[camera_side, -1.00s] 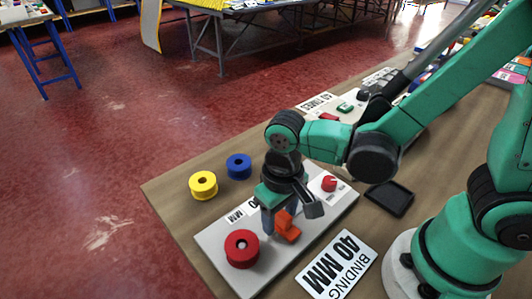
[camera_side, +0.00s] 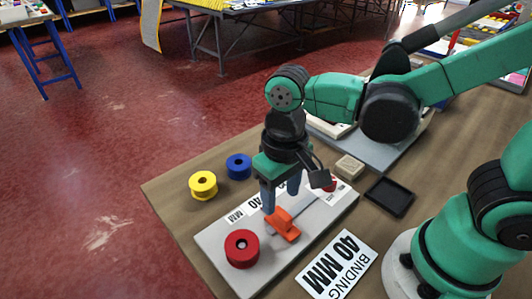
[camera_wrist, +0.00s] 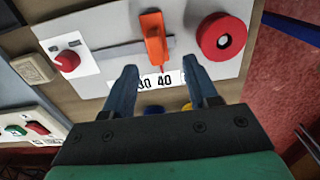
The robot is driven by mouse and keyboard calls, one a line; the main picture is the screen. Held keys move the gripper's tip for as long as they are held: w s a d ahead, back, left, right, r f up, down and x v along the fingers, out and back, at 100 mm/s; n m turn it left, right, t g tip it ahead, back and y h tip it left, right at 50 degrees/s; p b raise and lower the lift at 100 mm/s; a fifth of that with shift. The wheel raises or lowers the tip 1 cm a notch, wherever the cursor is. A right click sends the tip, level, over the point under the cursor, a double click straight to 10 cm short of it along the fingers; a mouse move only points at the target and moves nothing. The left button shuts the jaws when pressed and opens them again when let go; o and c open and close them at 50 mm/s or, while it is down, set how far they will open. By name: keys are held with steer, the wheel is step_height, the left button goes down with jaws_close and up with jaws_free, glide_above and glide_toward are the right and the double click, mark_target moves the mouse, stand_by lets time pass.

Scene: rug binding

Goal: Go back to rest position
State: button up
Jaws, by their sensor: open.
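My gripper (camera_side: 281,191) is open and empty. It points down over the light grey panel (camera_side: 222,244), just above and behind an orange slider or clamp (camera_side: 283,224). In the wrist view the two blue-grey fingers (camera_wrist: 163,88) are spread apart, with the orange piece (camera_wrist: 153,38) beyond them and nothing between them. The orange piece sits at a slot in the panel, beside a printed scale showing 30 and 40.
A red spool (camera_side: 242,249) stands on the panel; yellow (camera_side: 203,185) and blue (camera_side: 239,166) spools stand behind it. A red knob (camera_wrist: 67,61) is on the panel. A beige block (camera_side: 349,167), black tray (camera_side: 390,197) and "BINDING 40 MM" card (camera_side: 338,264) lie nearby.

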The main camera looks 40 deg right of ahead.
steer(key=w+d+r+t, duration=0.3)
steer(key=d+r+t, duration=0.2)
steer(key=d, duration=0.5)
steer(key=shift+d+r+t, duration=0.25)
steer(key=shift+t, duration=0.85)
steer(key=shift+o, duration=0.2)
steer(key=shift+w, duration=0.1)
